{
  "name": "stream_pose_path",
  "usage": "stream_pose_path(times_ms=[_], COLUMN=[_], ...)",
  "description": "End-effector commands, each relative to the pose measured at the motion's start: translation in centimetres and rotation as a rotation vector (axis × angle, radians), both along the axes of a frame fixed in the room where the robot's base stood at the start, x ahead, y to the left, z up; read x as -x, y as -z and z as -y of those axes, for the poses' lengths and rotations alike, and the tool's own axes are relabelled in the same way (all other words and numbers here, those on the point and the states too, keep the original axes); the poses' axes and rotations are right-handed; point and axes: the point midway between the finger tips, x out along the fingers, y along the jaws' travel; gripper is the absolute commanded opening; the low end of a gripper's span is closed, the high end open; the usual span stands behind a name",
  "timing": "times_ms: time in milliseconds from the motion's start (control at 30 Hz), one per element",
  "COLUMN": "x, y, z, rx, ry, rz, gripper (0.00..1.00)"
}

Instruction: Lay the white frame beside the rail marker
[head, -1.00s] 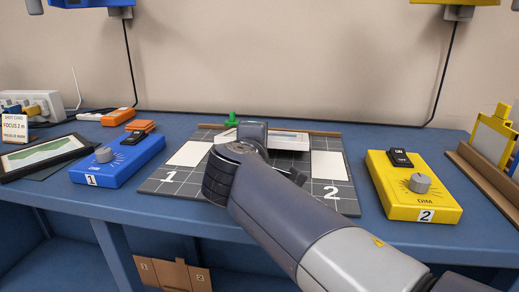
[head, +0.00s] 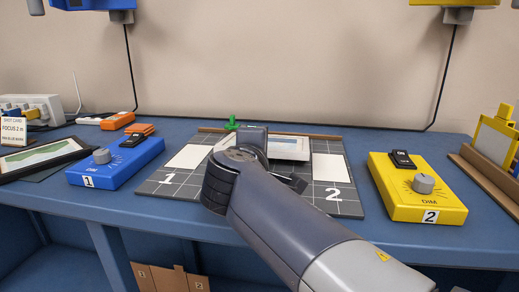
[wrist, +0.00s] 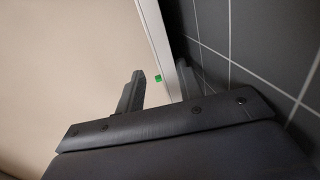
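The white frame (head: 290,147) is over the grey gridded mat, partly hidden behind my wrist. Its right part shows a pale picture and seems tilted. The green rail marker (head: 232,123) stands at the back by the brown rail (head: 325,134), just left of the frame. In the wrist view the marker's green (wrist: 158,78) shows beside a white strip (wrist: 160,40) that looks like the frame's edge. My gripper (wrist: 160,85) has its fingers apart, one on each side of that strip. A gap shows between the left finger and the strip. My arm hides the fingers in the head view.
A dark-framed picture (head: 40,155) lies at the far left. The table between mat and yellow box is clear.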

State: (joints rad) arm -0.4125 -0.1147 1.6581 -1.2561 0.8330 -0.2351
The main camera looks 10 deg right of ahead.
Motion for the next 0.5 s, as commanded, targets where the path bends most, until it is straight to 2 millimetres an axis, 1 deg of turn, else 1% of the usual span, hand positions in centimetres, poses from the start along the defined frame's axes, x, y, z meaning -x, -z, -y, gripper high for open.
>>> stream_pose_path(times_ms=[33, 367, 500], x=[0.00, 0.02, 0.49], y=[0.37, 0.47, 0.37], z=[0.01, 0.00, -0.28], rx=[0.000, 0.000, 0.000], ry=[0.002, 0.001, -0.001], rz=[-0.007, -0.009, -0.009], gripper=[0.34, 0.34, 0.34])
